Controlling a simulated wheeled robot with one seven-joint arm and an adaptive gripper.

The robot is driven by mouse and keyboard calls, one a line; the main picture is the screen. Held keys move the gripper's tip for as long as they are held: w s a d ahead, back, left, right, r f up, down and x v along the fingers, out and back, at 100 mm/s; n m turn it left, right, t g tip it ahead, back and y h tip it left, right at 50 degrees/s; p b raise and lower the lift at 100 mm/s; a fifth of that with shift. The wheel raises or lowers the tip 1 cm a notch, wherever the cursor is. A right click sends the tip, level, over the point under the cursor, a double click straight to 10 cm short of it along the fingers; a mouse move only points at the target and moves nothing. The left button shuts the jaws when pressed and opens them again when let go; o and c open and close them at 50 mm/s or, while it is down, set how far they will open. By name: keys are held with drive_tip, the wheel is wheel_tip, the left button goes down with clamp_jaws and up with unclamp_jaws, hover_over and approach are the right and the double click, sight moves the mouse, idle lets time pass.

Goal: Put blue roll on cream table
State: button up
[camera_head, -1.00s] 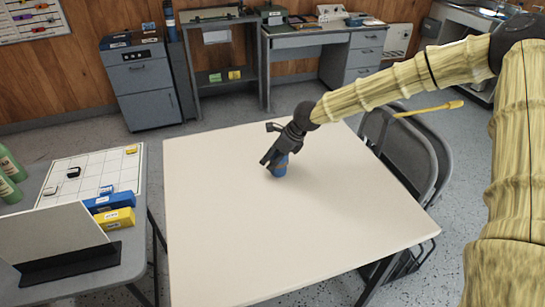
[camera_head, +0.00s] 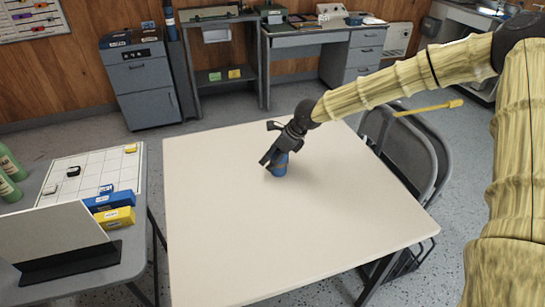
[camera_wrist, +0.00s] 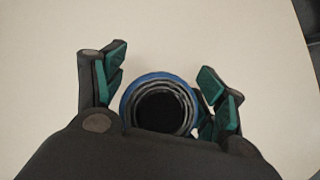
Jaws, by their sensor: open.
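The blue roll (camera_head: 280,168) stands upright on the cream table (camera_head: 230,220), a little behind its middle. In the wrist view the blue roll (camera_wrist: 160,103) shows end-on, as a blue ring around a dark core. My gripper (camera_head: 272,160) is at the top of the roll, and its fingers partly hide it in the head view. In the wrist view my gripper (camera_wrist: 158,82) is open, with one finger on each side of the roll. There is a gap at the left finger; the right finger is very close to the roll, and I cannot tell whether it touches.
The rest of the cream table is bare. A grey table (camera_head: 120,262) at the left holds blue and yellow boxes (camera_head: 112,208), green bottles and a white board. Folded chairs (camera_head: 412,150) stand at the table's right edge. Grey desks and a cabinet (camera_head: 140,85) line the back wall.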

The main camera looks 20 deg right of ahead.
drive_tip(key=v, duration=1.1)
drive_tip(key=shift+r, duration=0.25)
drive_tip(key=shift+s+d, duration=0.1)
